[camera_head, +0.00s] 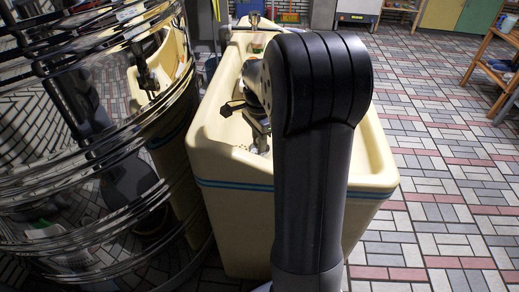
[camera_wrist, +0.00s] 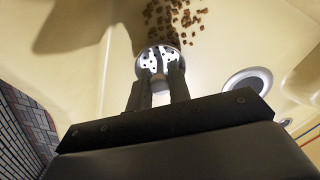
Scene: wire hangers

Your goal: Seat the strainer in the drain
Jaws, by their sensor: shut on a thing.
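My gripper (camera_wrist: 160,80) is shut on the strainer (camera_wrist: 157,58), a round silver disc with small dark holes. In the wrist view the strainer sits between the fingertips, over the cream basin floor. In the head view my arm crosses the cream sink (camera_head: 235,205) and hides much of the basin. I cannot make out the strainer or the drain there. The strainer's height above the floor is hard to tell.
Several small brown pieces (camera_wrist: 172,14) lie scattered on the basin floor beyond the strainer. A large shiny ribbed metal body (camera_head: 85,150) stands close to the sink's left. A wooden rack (camera_head: 490,65) is far right. The tiled floor (camera_head: 440,180) right of the sink is clear.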

